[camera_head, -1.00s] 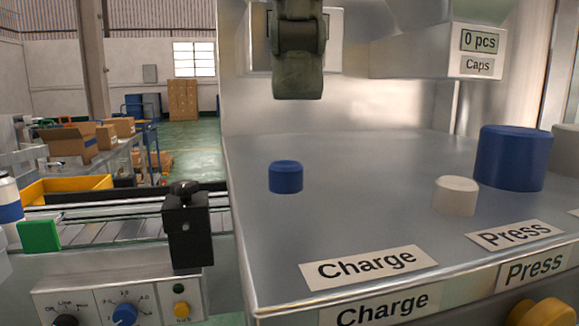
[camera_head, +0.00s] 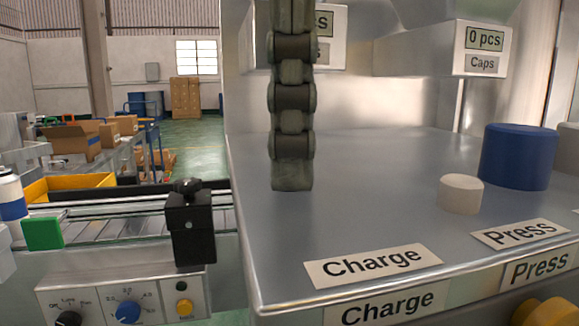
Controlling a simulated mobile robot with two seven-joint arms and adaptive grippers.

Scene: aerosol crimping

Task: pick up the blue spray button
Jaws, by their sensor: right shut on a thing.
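My right gripper (camera_head: 292,176) reaches straight down from the top of the head view to the grey metal worktop (camera_head: 380,200), behind the front Charge label. One segmented grey-green finger faces the camera and covers the other finger. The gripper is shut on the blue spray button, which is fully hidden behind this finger. I cannot tell whether the button still touches the worktop. My left gripper is not in view.
On the worktop at right stand a white cylinder (camera_head: 461,194) and a large blue cylinder (camera_head: 518,157) near the Press label (camera_head: 520,233). A Caps box (camera_head: 484,50) hangs above. At left is a conveyor (camera_head: 115,229) with a black post (camera_head: 190,227).

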